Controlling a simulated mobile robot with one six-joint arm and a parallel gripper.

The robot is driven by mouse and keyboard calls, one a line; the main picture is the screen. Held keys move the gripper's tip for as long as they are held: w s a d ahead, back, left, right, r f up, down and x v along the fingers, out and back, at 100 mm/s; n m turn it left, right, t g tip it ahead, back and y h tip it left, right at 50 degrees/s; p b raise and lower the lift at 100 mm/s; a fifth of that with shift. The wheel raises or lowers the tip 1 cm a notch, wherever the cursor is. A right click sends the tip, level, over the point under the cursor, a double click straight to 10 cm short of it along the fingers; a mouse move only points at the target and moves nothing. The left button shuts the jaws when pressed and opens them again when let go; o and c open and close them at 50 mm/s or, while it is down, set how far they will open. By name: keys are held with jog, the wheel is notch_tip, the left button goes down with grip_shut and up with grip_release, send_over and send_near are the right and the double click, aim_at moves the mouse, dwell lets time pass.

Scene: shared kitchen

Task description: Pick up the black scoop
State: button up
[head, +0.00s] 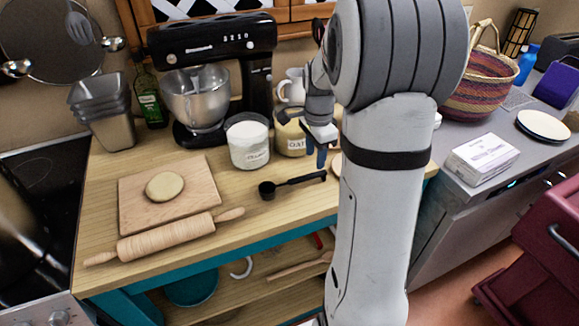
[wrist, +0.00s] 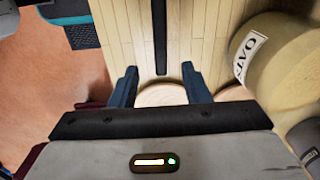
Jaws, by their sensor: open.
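The black scoop (head: 293,184) lies on the wooden worktop in the head view, its bowl to the left and its handle pointing right. In the wrist view its handle (wrist: 160,38) runs down from the top edge, and the scoop's bowl is out of frame. My gripper (head: 320,155) is above the handle's right end, with its blue fingers apart. In the wrist view the open gripper (wrist: 160,85) has one finger on each side of the handle's line, with the handle's end lying between the fingertips. Nothing is held.
A jar labelled oats (head: 290,133) stands close behind my gripper; the jar is at right in the wrist view (wrist: 275,60). A glass jar of white powder (head: 248,142), stand mixer (head: 212,75), rolling pin (head: 165,237) and board with dough (head: 195,205) are left. Pale round pieces (wrist: 160,95) lie near the handle.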

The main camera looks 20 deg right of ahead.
aim_at(313, 174)
jog(key=shift+w+d+f+m, duration=0.15)
jog(key=shift+d+f+m, duration=0.1)
jog(key=shift+f+m, duration=0.05)
jog(key=f, duration=0.2)
jog(key=f+p, duration=0.1)
jog(key=f, duration=0.4)
jog(key=shift+a+f, duration=0.25)
jog(key=shift+a, duration=0.1)
jog(key=shift+c, duration=0.4)
grip_shut()
